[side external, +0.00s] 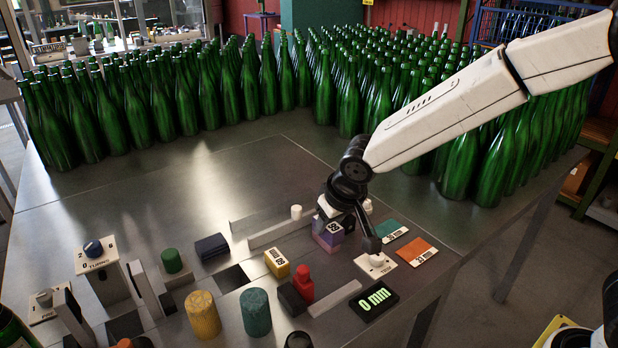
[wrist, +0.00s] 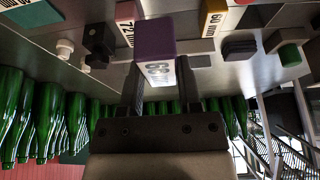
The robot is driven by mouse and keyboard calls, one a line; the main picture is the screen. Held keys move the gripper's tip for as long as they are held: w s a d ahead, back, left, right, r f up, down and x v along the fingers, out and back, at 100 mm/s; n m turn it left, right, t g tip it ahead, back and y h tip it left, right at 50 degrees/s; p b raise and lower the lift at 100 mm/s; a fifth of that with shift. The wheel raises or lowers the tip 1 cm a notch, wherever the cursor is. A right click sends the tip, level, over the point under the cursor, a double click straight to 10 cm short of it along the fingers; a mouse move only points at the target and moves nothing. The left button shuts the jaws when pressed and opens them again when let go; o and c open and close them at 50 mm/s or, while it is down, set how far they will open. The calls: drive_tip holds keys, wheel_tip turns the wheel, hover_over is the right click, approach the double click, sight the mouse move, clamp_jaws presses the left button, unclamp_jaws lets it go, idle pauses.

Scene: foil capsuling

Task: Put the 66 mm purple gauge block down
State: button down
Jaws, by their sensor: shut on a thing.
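The purple gauge block (side external: 327,239) is at my gripper (side external: 335,222), right of the middle of the bench in the side view. In the wrist view the purple block (wrist: 155,38) sits between the two dark fingers of my gripper (wrist: 158,70), its white label facing the camera. The gripper is shut on it. The arm partly hides the block in the side view, and I cannot tell whether its underside touches the bench.
A yellow block (side external: 277,263) and a red piece (side external: 303,284) stand left of the gripper. Teal (side external: 390,231) and orange (side external: 418,251) cards lie to the right. A display (side external: 375,300) reads 0 mm. Green bottles (side external: 270,80) crowd the back; bare bench (side external: 220,170) lies before them.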

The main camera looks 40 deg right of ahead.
drive_tip(key=shift+w+a+f, duration=0.25)
drive_tip(key=shift+w+f, duration=0.75)
drive_tip(key=shift+w, duration=0.05)
drive_tip(key=shift+w+a+f, duration=0.2)
drive_tip(key=shift+w+f, duration=0.8)
drive_tip(key=shift+f, duration=0.05)
drive_tip(key=shift+w+a+f, duration=0.25)
drive_tip(key=shift+w+f, duration=0.75)
drive_tip(key=shift+w, duration=0.05)
drive_tip(key=shift+w+f, duration=0.3)
drive_tip(key=shift+f, duration=1.55)
drive_tip(key=shift+f, duration=0.15)
drive_tip(key=shift+c, duration=1.4)
unclamp_jaws()
drive_tip(key=shift+v, duration=6.15)
